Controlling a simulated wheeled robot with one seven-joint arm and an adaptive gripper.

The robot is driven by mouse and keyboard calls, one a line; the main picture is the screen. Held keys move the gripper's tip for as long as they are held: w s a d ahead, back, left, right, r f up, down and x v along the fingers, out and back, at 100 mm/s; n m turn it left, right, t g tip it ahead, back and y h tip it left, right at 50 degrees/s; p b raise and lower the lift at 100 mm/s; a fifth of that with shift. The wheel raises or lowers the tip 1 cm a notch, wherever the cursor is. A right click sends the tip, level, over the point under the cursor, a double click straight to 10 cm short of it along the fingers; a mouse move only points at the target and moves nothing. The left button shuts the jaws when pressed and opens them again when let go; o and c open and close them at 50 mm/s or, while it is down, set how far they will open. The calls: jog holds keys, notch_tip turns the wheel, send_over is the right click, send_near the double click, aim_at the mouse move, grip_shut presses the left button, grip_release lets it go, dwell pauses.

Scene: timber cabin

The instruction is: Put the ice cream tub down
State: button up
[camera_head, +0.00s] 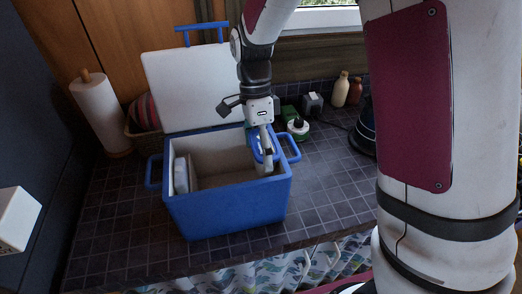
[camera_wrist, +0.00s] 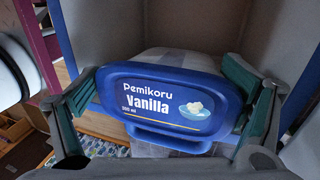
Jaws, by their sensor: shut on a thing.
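The ice cream tub (camera_wrist: 165,108) has a blue lid labelled "Pemikoru Vanilla". My gripper (camera_wrist: 158,92) is shut on it, with one finger at each side of the lid. In the head view my gripper (camera_head: 265,150) points down into the right end of an open blue cooler box (camera_head: 235,209). The tub's blue lid (camera_head: 255,146) shows beside the fingers there, inside the box near its right wall. I cannot tell whether the tub's base touches the cooler floor.
The cooler's white lid (camera_head: 190,88) stands open behind it. A pale item (camera_head: 181,175) sits at the cooler's left end; its middle looks empty. A paper towel roll (camera_head: 100,112) stands left, bottles (camera_head: 341,90) at the back right. Tiled counter (camera_head: 325,190) is clear at right.

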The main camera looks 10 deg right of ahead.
jog(key=o, duration=1.2)
jog(key=shift+d, duration=0.1)
jog(key=shift+c, duration=0.2)
jog(key=b+v, duration=0.1)
jog(key=v, duration=0.9)
jog(key=shift+w+r+b, duration=0.15)
jog(key=shift+r+b, duration=0.1)
jog(key=shift+b, duration=0.1)
jog(key=shift+v, duration=0.8)
jog(key=s+d+r+n+t, duration=0.2)
jog(key=s+d+n+t, duration=0.2)
jog(key=s+n, duration=0.4)
jog(key=s+d+r+n+t, duration=0.3)
jog(key=s+n+t, duration=0.1)
jog(key=s+n, duration=0.5)
jog(key=shift+s+d+n+t, duration=0.3)
jog(key=shift+s+d, duration=0.05)
jog(key=shift+s, duration=0.5)
